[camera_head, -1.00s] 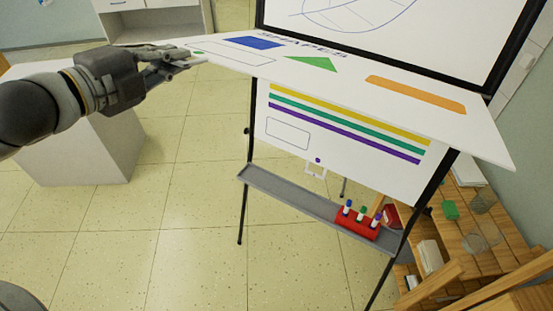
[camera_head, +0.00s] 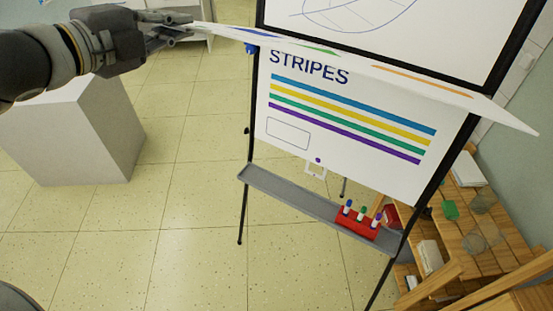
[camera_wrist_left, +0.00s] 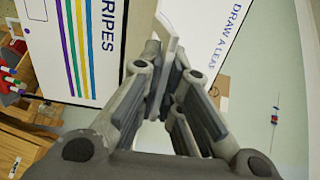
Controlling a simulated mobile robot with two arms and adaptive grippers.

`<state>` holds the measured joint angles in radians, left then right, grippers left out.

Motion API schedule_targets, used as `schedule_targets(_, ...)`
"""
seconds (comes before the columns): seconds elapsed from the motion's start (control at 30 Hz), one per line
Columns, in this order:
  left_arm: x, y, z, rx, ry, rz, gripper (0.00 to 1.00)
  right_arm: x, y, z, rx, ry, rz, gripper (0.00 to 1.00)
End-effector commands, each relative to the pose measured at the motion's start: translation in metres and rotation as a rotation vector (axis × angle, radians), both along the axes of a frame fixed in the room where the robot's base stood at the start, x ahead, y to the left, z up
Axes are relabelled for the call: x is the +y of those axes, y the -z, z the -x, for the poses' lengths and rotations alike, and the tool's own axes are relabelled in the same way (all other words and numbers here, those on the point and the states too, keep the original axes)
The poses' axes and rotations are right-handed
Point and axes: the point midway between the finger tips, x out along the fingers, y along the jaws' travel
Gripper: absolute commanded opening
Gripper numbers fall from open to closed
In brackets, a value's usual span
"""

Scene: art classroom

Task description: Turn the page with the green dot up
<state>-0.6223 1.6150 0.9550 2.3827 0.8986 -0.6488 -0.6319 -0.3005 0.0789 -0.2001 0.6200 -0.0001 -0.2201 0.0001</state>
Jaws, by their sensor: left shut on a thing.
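The shapes page (camera_head: 350,57) of the flip-chart is lifted and seen almost edge-on in the head view, with thin blue, green and orange shapes on it. My left gripper (camera_head: 188,31) is shut on its left corner. In the left wrist view the page (camera_wrist_left: 172,25) shows as a white strip between the fingers (camera_wrist_left: 165,75). I cannot make out the green dot now. Under the lifted page, the STRIPES page (camera_head: 345,165) hangs flat with blue, yellow, green and purple bars. My right gripper is not in view.
The leaf-drawing sheet (camera_head: 430,35) is behind the lifted page. A grey tray (camera_head: 285,197) holds a red marker holder (camera_head: 357,223) below. A white pedestal (camera_head: 75,135) stands left, a wooden shelf (camera_head: 480,235) right.

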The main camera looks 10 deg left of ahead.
Motion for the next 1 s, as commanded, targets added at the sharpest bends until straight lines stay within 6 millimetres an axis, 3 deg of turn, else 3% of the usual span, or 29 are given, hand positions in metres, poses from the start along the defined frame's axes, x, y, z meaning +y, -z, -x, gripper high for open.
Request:
schedule_targets(0.5,-0.005,-0.04,-0.016,-0.002,-0.001,0.001,0.0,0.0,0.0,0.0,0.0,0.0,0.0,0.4)
schedule_targets(1.0,-0.007,-0.048,-0.021,-0.001,-0.001,0.0,0.0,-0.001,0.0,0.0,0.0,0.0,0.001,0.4)
